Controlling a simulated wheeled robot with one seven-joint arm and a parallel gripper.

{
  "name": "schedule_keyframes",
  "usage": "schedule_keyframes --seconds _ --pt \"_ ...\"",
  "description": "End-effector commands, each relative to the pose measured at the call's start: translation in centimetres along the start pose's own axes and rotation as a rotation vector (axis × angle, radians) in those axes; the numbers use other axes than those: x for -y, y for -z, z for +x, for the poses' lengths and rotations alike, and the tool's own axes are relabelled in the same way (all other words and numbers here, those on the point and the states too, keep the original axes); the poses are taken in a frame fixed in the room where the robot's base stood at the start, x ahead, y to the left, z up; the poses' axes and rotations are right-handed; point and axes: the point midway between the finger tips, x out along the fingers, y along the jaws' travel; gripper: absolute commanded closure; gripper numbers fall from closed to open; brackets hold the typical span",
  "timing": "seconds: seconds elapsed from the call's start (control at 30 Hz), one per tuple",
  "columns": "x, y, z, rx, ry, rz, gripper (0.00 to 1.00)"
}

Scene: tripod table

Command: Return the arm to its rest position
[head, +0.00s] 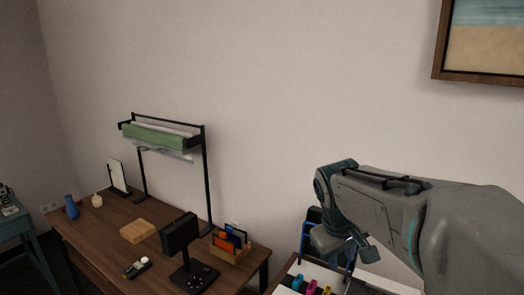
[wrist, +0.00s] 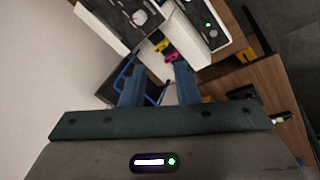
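My arm (head: 400,215) reaches in from the right of the head view, with its wrist bent downward. My gripper (wrist: 160,82) shows in the wrist view as two blue-grey fingers with a clear gap between them. It is open, and nothing is seen held in it. In the head view it hangs over the area at the bottom right, above a white-topped surface (head: 283,286) with small coloured items (head: 311,287).
A wooden table (head: 105,225) at the left holds a black rack (head: 206,175) with a green roll (head: 158,137), a dark display stand (head: 181,240), a wooden organizer (head: 231,252) and a wooden block (head: 137,231). A framed picture (head: 485,80) hangs upper right. The wall between is bare.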

Motion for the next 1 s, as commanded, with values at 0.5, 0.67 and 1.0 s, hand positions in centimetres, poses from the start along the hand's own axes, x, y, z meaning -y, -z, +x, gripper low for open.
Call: schedule_keyframes --seconds 0.5,0.67,1.0 --pt "6.4 -11.8 0.9 -0.111 0.152 0.341 0.72" --pt "7.2 -12.9 1.3 -0.124 0.17 0.382 0.72" --pt "7.3 -13.1 1.4 -0.124 0.173 0.388 0.72"
